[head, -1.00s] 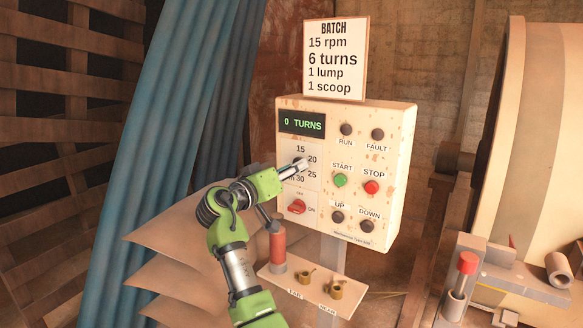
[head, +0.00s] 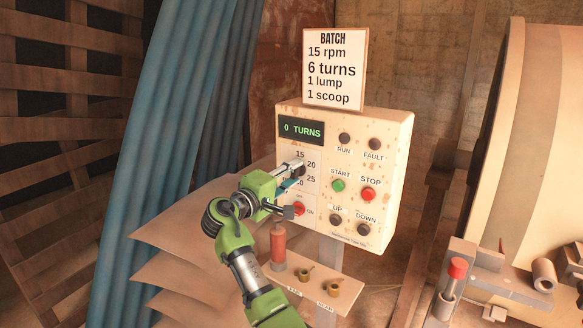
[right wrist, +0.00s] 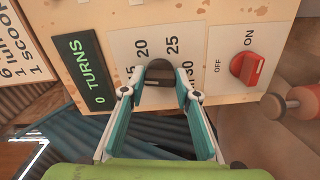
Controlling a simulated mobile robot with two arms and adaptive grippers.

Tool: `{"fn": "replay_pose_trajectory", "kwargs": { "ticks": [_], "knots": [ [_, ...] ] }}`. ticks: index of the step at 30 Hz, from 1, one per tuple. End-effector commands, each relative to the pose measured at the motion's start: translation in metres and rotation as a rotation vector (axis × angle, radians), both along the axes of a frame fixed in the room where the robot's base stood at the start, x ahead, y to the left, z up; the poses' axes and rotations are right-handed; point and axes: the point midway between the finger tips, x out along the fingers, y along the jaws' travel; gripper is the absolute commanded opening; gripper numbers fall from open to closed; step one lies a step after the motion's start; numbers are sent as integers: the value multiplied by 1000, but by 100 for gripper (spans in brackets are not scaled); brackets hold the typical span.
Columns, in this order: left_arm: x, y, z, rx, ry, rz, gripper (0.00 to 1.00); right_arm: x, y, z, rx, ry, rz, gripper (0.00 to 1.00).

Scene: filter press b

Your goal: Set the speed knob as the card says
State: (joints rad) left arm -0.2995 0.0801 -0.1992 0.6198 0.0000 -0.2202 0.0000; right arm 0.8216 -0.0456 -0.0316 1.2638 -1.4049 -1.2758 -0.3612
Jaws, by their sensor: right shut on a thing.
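The card (head: 335,70) stands on top of the control box and reads BATCH, 15 rpm, 6 turns, 1 lump, 1 scoop. The dark speed knob (right wrist: 158,72) is on the box's white dial plate, with 15, 20, 25 and 30 printed around it. My right gripper (right wrist: 159,92) is shut on the knob, one finger on each side. In the head view my right gripper (head: 293,177) covers most of the knob. I cannot tell which number it points to. My left gripper is out of view.
The display (head: 302,130) reads 0 TURNS. A red OFF/ON switch (right wrist: 249,68) is close beside the dial. The green START (head: 338,186) and red STOP (head: 368,194) buttons are to its right. A small shelf (head: 345,290) is below the box.

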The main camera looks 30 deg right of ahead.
Motion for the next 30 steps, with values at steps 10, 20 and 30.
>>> {"fn": "replay_pose_trajectory", "kwargs": {
  "ticks": [10,20,30],
  "knots": [
    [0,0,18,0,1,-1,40,1,-1,8,-72,141,3,8],
    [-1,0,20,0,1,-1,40,1,-1,7,-86,174,2,8],
    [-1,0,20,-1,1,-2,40,1,-1,7,-86,174,2,44]
  ]
}}
